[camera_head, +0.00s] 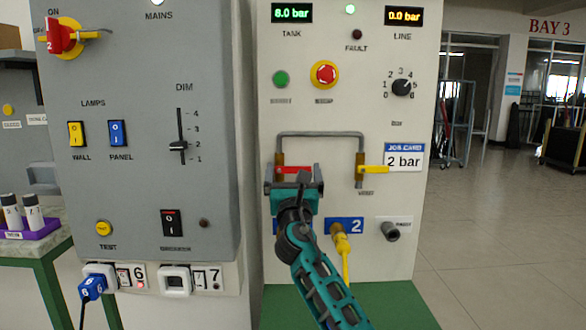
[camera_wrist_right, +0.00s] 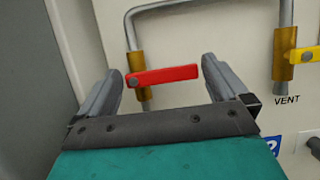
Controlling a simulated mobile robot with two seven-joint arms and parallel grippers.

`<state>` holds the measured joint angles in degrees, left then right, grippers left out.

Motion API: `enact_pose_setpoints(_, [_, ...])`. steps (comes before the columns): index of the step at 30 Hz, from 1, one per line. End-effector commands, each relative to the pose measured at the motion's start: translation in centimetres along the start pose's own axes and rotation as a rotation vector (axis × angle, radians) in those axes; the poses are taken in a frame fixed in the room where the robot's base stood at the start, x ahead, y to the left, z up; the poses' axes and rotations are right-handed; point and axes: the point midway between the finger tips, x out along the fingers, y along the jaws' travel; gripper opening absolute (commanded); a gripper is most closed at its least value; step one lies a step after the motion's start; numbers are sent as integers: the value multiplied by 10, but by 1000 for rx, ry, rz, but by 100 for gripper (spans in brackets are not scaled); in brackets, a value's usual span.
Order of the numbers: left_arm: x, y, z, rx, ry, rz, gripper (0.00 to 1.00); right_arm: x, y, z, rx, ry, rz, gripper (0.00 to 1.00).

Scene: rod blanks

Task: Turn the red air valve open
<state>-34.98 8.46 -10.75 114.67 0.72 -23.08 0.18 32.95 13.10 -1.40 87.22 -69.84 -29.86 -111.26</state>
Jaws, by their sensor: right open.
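The red air valve lever (camera_head: 294,170) lies level, pointing right from its brass valve body (camera_head: 279,162) on the grey pipe. In the right wrist view the red lever (camera_wrist_right: 165,75) lies between the two spread fingers, crosswise to the pipe. My right gripper (camera_head: 295,178) is open in front of the lever; in its wrist view the fingers (camera_wrist_right: 160,78) stand either side of it. I cannot tell whether either finger touches it. The lower valve body is partly hidden by my gripper. My left gripper is not in view.
A yellow vent lever (camera_head: 373,169) points right on the pipe's other leg, close by. A job card (camera_head: 404,158) reads 2 bar. The tank display (camera_head: 292,13) reads 8.0 bar and the line display (camera_head: 404,16) 0.0 bar.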

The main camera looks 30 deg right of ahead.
Motion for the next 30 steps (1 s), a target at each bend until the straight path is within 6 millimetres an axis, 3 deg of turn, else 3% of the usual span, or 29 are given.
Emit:
enact_pose_setpoints(6, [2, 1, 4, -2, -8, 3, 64, 23, 0, 0, 0, 0, -1, 100])
enact_pose_setpoints(18, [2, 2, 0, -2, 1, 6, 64, 28, 0, 0, 1, 0, 0, 99])
enact_pose_setpoints(30, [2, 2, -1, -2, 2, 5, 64, 28, 0, 0, 0, 1, 0, 61])
